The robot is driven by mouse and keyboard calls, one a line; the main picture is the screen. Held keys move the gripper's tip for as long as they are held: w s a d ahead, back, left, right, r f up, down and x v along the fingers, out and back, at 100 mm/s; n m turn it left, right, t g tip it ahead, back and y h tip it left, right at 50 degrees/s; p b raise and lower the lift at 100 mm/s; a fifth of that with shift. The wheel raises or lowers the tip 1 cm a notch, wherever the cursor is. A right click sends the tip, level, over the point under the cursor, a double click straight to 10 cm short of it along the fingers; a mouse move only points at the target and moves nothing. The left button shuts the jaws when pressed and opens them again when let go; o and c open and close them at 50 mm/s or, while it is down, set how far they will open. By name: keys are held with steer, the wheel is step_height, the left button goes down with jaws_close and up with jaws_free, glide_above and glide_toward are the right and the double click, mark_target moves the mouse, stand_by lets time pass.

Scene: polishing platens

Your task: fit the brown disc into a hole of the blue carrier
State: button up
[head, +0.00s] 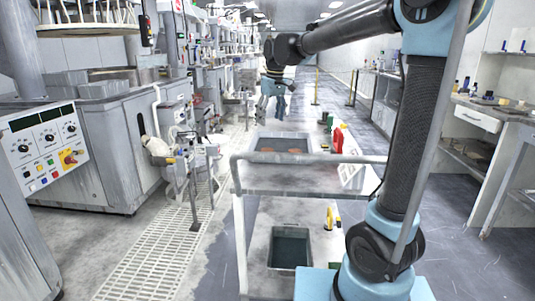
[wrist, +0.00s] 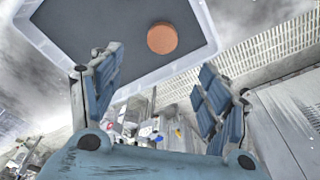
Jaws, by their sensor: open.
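A brown disc (wrist: 162,38) lies flat in a dark-bottomed tray with a white rim (wrist: 208,22) in the wrist view. In the head view, the tray (head: 258,143) sits on the cart top, with small brown shapes (head: 268,150) inside it. My gripper (head: 271,112) hangs above and behind the tray in the head view, fingers down. In the wrist view, my gripper (wrist: 160,85) has its two blue padded fingers spread wide with nothing between them. The disc is beyond the fingers, apart from them. I cannot make out a blue carrier in either view.
The cart (head: 250,180) has a raised metal rail. A red container (head: 338,138) and a white bin (head: 351,174) are at its right. A grey polishing machine (head: 105,140) with a control panel (head: 42,145) stands at left. A workbench (head: 490,110) stands at right.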

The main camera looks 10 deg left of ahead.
glide_above(267, 149)
steer(key=f, duration=0.5)
steer(key=d+f, duration=0.1)
steer(key=f, duration=0.1)
steer(key=shift+s+f, duration=0.3)
steer(key=shift+a+f, duration=0.2)
steer(key=shift+f, duration=1.2)
steer(key=shift+a+f, duration=0.2)
steer(key=shift+f, duration=1.2)
steer(key=c, duration=1.2)
